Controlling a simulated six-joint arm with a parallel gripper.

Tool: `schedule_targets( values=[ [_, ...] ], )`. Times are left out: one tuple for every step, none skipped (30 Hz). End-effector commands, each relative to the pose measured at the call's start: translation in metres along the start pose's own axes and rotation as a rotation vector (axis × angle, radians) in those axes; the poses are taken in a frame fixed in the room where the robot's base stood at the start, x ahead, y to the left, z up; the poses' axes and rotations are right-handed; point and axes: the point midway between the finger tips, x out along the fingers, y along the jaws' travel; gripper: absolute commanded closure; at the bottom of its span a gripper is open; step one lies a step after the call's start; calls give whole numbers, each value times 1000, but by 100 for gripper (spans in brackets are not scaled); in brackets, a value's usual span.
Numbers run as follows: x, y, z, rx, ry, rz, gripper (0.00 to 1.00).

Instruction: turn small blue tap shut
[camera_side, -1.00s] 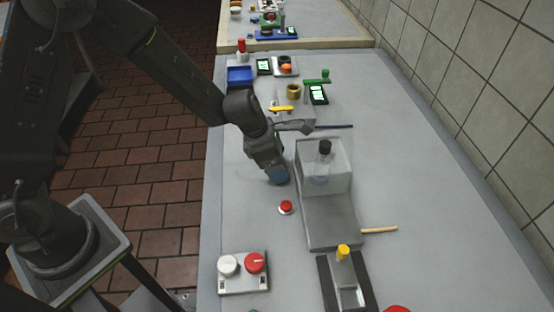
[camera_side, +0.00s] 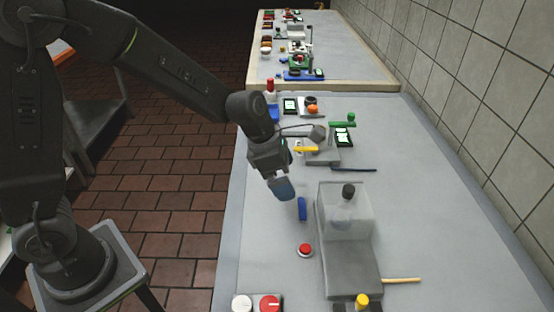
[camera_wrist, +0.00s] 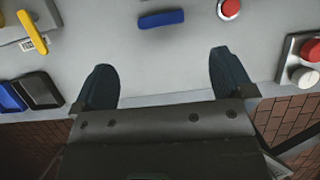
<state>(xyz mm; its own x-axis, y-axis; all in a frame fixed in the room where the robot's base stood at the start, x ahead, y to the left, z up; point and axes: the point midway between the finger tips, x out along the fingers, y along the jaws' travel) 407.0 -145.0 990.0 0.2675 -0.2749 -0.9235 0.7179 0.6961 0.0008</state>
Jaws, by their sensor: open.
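The small blue tap shows as a blue bar handle (camera_side: 302,208) at the left part of the counter, just beyond the red button. In the wrist view the blue handle (camera_wrist: 161,19) lies crosswise near the top, ahead of the gap between my fingers. My gripper (camera_side: 284,190) hangs above and just to the left of the handle in the side view, apart from it. In the wrist view my gripper (camera_wrist: 164,72) has its two dark fingers wide apart with nothing between them. The tap's base or pipe cannot be made out.
A red button (camera_side: 305,250) and a clear box (camera_side: 345,210) with a dark-capped bottle stand close by. A yellow handle (camera_side: 305,149) lies beyond my gripper. Red and white knobs (camera_side: 269,304) sit at the near edge. Bare counter surrounds the blue handle.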

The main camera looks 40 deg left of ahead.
Motion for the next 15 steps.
schedule_targets(
  values=[
    [-11,1,0,1,-4,4,0],
    [-16,1,0,0,-3,3,0],
    [-22,1,0,0,-2,4,0],
    [-26,1,0,1,-2,3,0],
    [-30,0,0,0,-2,1,0],
    [-34,0,0,1,-2,2,0],
    [-36,0,0,0,-1,2,0],
    [-38,0,0,0,0,1,0],
    [-40,0,0,0,0,1,0],
    [-42,0,0,0,0,1,0],
    [-42,0,0,0,0,1,0],
    [-43,0,0,0,0,1,0],
    [-43,0,0,0,0,1,0],
    [-43,0,0,0,1,1,0],
    [-43,0,0,0,1,0,0]
  ],
)
